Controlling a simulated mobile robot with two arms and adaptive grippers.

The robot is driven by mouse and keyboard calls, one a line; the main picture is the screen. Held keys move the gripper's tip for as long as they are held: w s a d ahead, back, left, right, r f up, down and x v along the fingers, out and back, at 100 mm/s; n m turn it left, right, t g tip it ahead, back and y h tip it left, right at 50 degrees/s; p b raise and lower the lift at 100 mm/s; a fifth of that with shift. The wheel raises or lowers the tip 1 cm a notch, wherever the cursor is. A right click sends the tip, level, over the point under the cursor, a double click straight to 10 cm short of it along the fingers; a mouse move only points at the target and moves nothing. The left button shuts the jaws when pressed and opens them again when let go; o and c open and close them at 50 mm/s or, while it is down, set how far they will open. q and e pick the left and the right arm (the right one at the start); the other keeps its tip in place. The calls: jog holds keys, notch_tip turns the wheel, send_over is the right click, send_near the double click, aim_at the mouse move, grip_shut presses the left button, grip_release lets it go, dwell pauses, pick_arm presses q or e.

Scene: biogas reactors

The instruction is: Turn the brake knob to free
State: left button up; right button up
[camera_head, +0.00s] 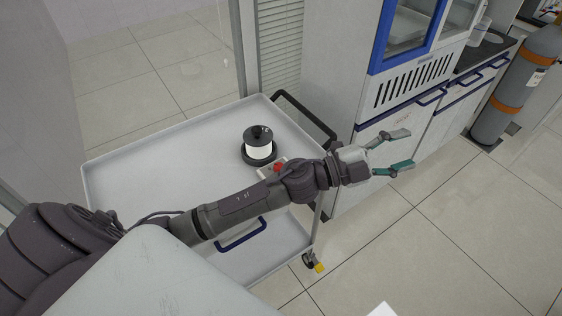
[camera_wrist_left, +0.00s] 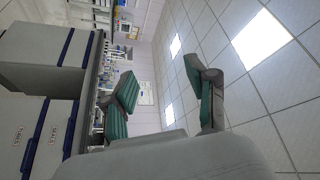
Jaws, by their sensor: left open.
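A black round device with a white band (camera_head: 258,149) stands on the upper tray of a grey cart (camera_head: 135,169). A small black knob (camera_head: 258,132) sits on its top; I cannot tell its setting or whether it is the brake knob. A red button (camera_head: 278,167) on a small pale box shows beside it, partly hidden by my left arm. My left gripper (camera_head: 407,149) is open and empty, past the cart's right edge and apart from the device. In the left wrist view its green-padded fingers (camera_wrist_left: 159,70) are spread with nothing between them. My right gripper is not in view.
The cart has a black push handle (camera_head: 303,119) and a wheel with a yellow tab (camera_head: 319,267). A cabinet with blue-framed glass (camera_head: 407,35) stands close to my gripper. A gas cylinder (camera_head: 510,90) stands at the far right. The floor at lower right is mostly clear.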

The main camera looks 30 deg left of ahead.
pick_arm(q)
jog(key=s+d+m+g+h, duration=0.2)
jog(key=d+m+g, duration=0.1)
jog(key=m+g, duration=0.35)
jog(key=m+g+y, duration=0.5)
jog(key=g+y, duration=0.3)
jog(key=y, duration=1)
send_over(279, 166)
notch_tip(279, 166, down, 5)
notch_tip(279, 166, down, 14)
jog(key=p, duration=0.2)
jog(key=shift+w+r+p, duration=0.1)
jog(key=shift+p, duration=0.3)
grip_shut()
